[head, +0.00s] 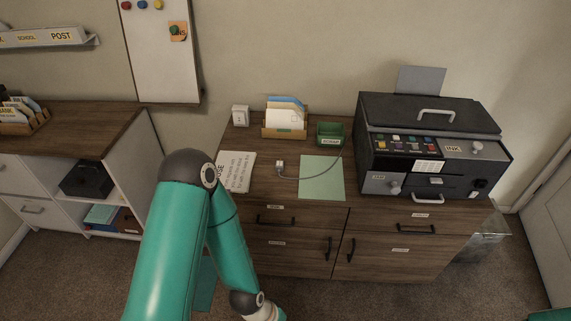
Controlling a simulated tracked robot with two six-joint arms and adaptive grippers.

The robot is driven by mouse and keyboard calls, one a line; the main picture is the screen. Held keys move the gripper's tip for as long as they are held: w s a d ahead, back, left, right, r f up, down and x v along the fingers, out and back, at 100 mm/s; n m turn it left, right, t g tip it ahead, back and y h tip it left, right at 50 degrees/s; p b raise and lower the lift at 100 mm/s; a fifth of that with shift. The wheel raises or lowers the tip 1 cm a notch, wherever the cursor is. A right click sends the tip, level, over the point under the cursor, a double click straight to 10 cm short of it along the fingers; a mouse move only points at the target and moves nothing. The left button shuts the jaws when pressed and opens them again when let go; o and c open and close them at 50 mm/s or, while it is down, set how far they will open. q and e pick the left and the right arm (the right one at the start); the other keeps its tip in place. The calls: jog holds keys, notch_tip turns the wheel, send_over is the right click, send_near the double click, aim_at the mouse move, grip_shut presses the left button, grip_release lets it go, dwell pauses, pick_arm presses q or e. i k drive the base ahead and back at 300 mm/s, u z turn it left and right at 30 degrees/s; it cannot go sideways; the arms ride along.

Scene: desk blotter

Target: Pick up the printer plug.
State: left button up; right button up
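The printer plug (280,164) is small and pale. It lies on the wooden cabinet top, between a printed white sheet and the green blotter. Its thin grey cord (310,176) runs right across the blotter (322,188) and up toward the black printer (430,145). My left arm comes in at the lower left and bends down in front of the cabinet; its gripper is below the picture's edge. Only a bit of my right arm shows in the bottom right corner, and its gripper is out of view.
A small white box (240,115), a wooden letter holder (285,128) and a green tray (330,134) stand along the back. The printed sheet (237,171) lies left of the plug. My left arm's elbow hides part of the cabinet's left side.

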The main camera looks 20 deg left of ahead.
aim_at(280, 165)
jog(key=i, duration=0.85)
jog(key=u, duration=0.05)
